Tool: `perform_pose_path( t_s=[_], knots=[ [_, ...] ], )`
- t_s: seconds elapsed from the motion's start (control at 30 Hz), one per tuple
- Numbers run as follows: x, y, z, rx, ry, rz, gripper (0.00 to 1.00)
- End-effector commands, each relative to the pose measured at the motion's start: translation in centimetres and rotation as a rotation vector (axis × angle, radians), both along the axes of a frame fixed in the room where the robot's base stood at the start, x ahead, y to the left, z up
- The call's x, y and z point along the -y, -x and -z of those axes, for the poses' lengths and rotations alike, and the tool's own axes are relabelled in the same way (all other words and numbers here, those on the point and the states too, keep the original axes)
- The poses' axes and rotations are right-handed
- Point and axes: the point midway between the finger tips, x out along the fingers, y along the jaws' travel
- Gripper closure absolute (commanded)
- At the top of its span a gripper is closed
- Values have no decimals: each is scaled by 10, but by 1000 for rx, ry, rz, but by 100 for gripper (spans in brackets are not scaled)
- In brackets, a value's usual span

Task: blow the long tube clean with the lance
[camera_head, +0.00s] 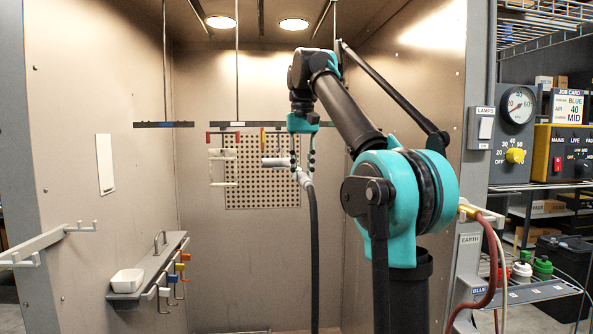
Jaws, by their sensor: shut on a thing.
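My gripper (301,155) is raised in the middle of the booth, pointing down. It is shut on a pale grey tool with a dark hose, which looks like the lance (305,180). The hose (314,245) hangs from it towards the floor. A pale grey cylinder (275,162) lies level just left of the fingers. I cannot tell whether it is part of the lance or a hanging tube. Above it is a yellow hook (262,138). I cannot single out the long tube for certain.
A hanging bar (240,126) carries a red hook (208,137) and a pale plate (222,153). A perforated panel (255,195) is on the back wall. A left shelf (150,270) holds a white bowl (127,280) and coloured hooks. A pronged bracket (45,244) juts out at far left.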

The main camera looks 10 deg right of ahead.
Motion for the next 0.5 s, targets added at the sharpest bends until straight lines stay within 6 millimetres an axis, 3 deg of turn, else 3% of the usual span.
perform_pose_path(
  t_s=[0.5],
  knots=[
    [28, 0, 0, 0, 0, 1, 90]
  ],
)
